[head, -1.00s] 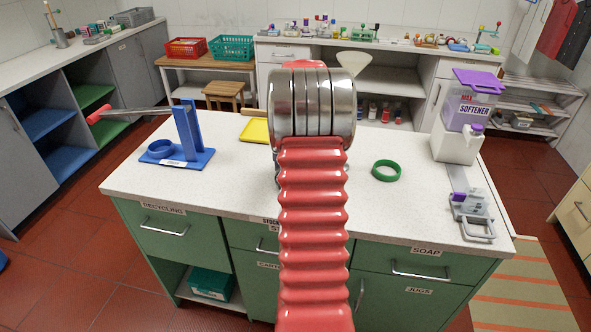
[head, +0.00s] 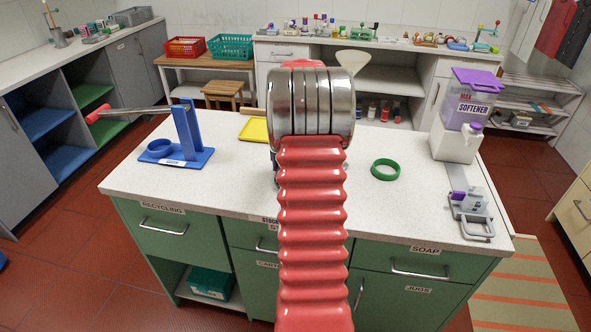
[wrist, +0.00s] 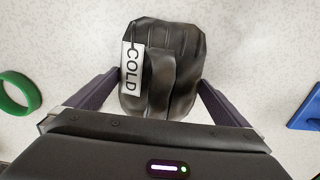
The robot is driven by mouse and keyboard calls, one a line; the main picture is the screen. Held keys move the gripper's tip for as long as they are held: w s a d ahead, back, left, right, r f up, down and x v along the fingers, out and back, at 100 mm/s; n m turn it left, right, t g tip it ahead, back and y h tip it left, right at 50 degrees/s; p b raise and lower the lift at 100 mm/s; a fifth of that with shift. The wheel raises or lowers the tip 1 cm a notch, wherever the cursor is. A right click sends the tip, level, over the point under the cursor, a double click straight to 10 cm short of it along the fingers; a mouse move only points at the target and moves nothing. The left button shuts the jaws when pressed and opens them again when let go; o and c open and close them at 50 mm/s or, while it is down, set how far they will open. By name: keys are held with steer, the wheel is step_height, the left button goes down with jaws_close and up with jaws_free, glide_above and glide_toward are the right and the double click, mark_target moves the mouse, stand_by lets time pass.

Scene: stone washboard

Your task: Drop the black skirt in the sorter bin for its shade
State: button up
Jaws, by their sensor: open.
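The black skirt (wrist: 183,62) lies as a folded bundle on the speckled white counter in the wrist view. A white tag reading COLD (wrist: 131,68) is on its left side. My gripper (wrist: 158,84) is open, with one dark finger on each side of the skirt's lower part. I cannot tell whether the fingers touch the cloth. In the head view my red arm and its metal end hide the skirt and gripper. I cannot make out a bin marked for shades.
A green ring (head: 385,169) lies on the counter (head: 330,205), right of my arm. A blue stand (head: 183,150) with a red-handled lever is at left. A softener dispenser (head: 462,112) and metal clamp (head: 471,212) stand at right. Red (head: 186,48) and teal baskets (head: 231,48) sit behind.

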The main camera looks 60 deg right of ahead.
step_height(320, 180, up, 11)
steer(key=shift+r, duration=0.2)
stand_by(0.3)
stand_by(0.4)
